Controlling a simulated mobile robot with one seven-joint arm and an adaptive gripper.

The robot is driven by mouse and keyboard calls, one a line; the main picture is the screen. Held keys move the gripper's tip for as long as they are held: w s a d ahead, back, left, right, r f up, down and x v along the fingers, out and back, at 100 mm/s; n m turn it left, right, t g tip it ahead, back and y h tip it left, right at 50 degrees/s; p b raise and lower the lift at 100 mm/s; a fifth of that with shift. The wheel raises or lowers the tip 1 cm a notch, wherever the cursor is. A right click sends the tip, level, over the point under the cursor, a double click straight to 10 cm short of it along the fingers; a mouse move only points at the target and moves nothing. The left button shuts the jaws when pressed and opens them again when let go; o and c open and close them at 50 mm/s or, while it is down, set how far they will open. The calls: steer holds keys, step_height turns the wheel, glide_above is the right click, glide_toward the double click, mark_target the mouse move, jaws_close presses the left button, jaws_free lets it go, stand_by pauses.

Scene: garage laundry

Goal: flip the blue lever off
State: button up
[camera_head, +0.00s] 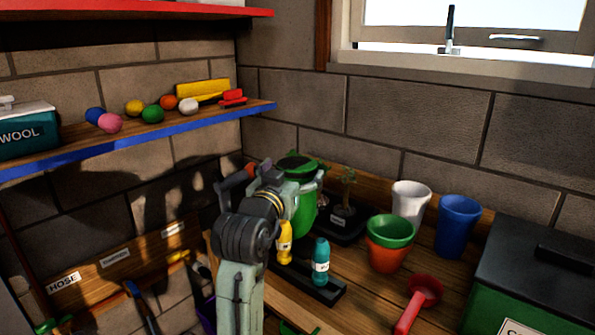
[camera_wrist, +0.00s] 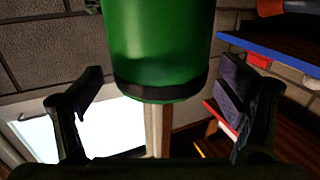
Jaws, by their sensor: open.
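A long blue handle (camera_head: 140,297), which looks like the blue lever, shows at the lower left of the head view below a labelled wooden board (camera_head: 115,262). Its exact position is hard to tell. The wrist view does not show it. My gripper (camera_wrist: 160,78) is open in the wrist view, with its dark fingers spread wide at left and right. A green cylindrical body with a dark rim (camera_wrist: 160,50) fills the space ahead between them; no contact is visible. In the head view my arm hides most of the gripper, well right of the blue handle.
A blue-edged shelf (camera_head: 190,131) with several balls is above the board. The bench holds a green container (camera_head: 303,212), a yellow bottle (camera_head: 284,243), a teal bottle (camera_head: 321,262), stacked pots (camera_head: 388,243), a blue cup (camera_head: 456,228) and a red scoop (camera_head: 424,291).

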steer(key=b+v, duration=0.1)
steer(key=v, duration=0.7)
steer(key=shift+a, duration=0.1)
